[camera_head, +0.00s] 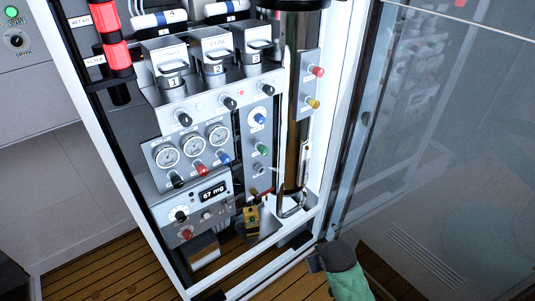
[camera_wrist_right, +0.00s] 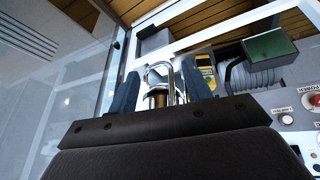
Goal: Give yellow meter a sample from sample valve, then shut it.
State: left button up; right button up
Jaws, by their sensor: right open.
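The yellow meter (camera_head: 251,222) stands low in the panel frame, right of the display reading "67 mg". It shows partly in the right wrist view (camera_wrist_right: 206,70), beyond the right-hand finger. I cannot tell for certain which fitting is the sample valve. My right gripper (camera_head: 316,262) is low in front of the frame, right of and below the meter. In the right wrist view its fingers (camera_wrist_right: 160,95) are apart, with a bent metal pipe (camera_wrist_right: 160,72) showing beyond the gap. My left gripper is out of view.
A tall dark cylinder (camera_head: 298,150) stands right of the gauges (camera_head: 192,144), with the bent pipe at its foot. Several coloured knobs line the panel. A glass door (camera_head: 430,130) stands at the right. The frame's lower rail (camera_head: 262,262) lies near my right gripper.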

jog(key=w+r+n+t+h+p, duration=0.35)
jog(key=w+r+n+t, duration=0.65)
jog(key=w+r, duration=1.55)
jog(key=n+g+y, duration=0.1)
jog(key=n+y, duration=1.3)
jog(key=n, duration=1.3)
send_near(266, 153)
jog(key=w, duration=0.1)
jog(key=p+x, duration=0.2)
jog(key=x, duration=0.4)
jog(key=shift+a+r, duration=0.1)
jog(key=shift+a, duration=0.2)
pick_arm(q)
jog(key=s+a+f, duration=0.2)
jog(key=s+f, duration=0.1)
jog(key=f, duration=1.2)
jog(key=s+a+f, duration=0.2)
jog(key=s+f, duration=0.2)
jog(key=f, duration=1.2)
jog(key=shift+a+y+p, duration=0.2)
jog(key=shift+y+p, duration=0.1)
jog(key=shift+p, duration=0.1)
pick_arm(e)
jog(key=shift+x, duration=0.95)
